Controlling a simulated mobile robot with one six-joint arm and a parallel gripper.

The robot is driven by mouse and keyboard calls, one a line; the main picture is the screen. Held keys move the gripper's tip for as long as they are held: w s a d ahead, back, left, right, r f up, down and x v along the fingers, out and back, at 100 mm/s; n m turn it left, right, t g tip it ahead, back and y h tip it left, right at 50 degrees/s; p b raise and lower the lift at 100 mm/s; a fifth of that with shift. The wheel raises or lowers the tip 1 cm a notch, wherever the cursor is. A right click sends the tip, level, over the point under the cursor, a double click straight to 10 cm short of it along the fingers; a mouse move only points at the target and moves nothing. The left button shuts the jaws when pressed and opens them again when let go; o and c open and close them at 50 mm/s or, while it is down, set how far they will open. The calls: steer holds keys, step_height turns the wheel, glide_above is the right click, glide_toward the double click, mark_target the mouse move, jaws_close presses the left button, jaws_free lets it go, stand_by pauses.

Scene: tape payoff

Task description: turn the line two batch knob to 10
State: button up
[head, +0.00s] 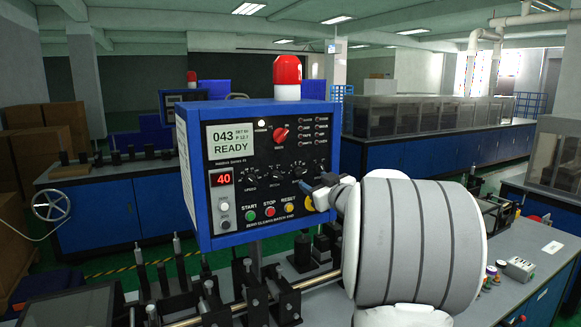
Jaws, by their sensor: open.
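A blue control box (258,232) with a black front panel stands in the middle of the head view. Its pale screen (231,141) reads 043 and READY, and a small red display (221,179) reads 40. A red knob (281,134) sits at the upper middle, with a row of small black dials (275,171) below it. I cannot read which knob is the line two batch knob. My gripper (315,189) is open at the panel's lower right. It and my arm hide that part of the panel, so I cannot tell whether it touches a knob.
START (250,215), STOP (270,211) and RESET (289,208) buttons lie along the panel's bottom, left of my gripper. A red beacon (287,78) tops the box. Black fixtures and a metal rod (317,281) stand in front. A second blue box (184,97) is farther back.

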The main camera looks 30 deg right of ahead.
mark_target(301, 172)
steer(key=shift+y, duration=0.3)
steer(key=w+p, duration=0.1)
steer(key=w, duration=0.3)
steer(key=w+p, duration=0.1)
steer(key=w, duration=0.3)
steer(key=shift+d+r, duration=0.15)
steer(key=shift+s, duration=0.1)
steer(key=c, duration=1)
